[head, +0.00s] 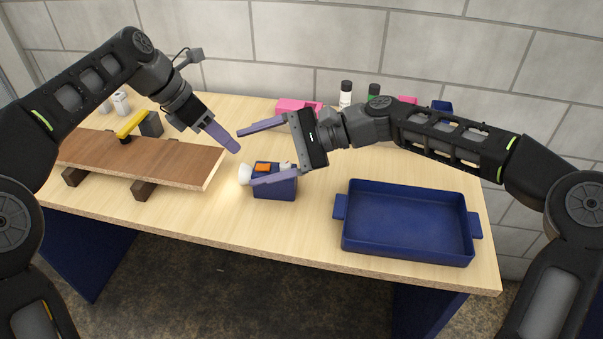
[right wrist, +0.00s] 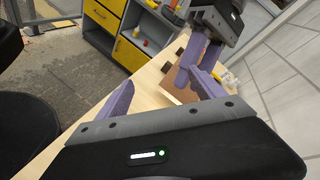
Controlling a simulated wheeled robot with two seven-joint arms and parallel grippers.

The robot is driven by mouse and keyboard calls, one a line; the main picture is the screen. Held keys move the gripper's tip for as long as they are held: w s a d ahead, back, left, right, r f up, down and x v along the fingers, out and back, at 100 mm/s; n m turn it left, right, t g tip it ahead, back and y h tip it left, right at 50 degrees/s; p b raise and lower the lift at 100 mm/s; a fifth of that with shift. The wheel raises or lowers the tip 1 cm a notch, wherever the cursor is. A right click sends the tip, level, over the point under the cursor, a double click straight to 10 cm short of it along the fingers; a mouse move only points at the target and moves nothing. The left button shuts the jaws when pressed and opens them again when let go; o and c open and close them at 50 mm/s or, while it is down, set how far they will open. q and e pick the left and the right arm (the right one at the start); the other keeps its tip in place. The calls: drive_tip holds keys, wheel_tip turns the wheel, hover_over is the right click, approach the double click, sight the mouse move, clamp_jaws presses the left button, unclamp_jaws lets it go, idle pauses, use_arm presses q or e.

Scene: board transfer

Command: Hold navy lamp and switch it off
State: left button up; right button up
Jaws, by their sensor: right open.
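The navy lamp (head: 275,188) is a small box lying on the table, with an orange switch (head: 262,167) on top and a white head at its left end. A bright glow shows on the table by the head, so it looks lit. My right gripper (head: 246,157) is open and empty; its lower finger crosses in front of the lamp in the head view. Contact cannot be told. My left gripper (head: 230,142) points down to the right, up and left of the lamp; its fingers overlap, hiding their gap. The lamp does not show in the right wrist view.
A navy tray (head: 346,233) stands empty at the right. A brown board (head: 185,160) rests on dark blocks at the left, with a yellow-handled tool (head: 131,124) on it. Bottles and pink items line the back. The front middle of the table is clear.

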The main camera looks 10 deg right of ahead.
sight(263, 167)
drive_tip(key=w+d+f+m, duration=0.2)
drive_tip(key=d+f+m, duration=0.1)
drive_tip(key=w+d+f+m+t, duration=0.1)
drive_tip(key=w+d+f+m, duration=0.1)
drive_tip(key=f+m, duration=0.1)
drive_tip(key=w+d+f+m+t+h, duration=0.1)
drive_tip(key=d+f+m, duration=0.2)
drive_tip(key=f, duration=0.1)
drive_tip(key=shift+w+d+f+m, duration=0.3)
drive_tip(key=shift+w+f, duration=0.05)
drive_tip(key=shift+w, duration=0.05)
drive_tip(key=shift+d+f+m, duration=0.2)
drive_tip(key=shift+f+m, duration=0.25)
drive_tip(key=shift+m, duration=0.15)
drive_tip(key=shift+x, duration=3.9)
drive_tip(key=shift+c, duration=0.5)
drive_tip(key=c, duration=1.6)
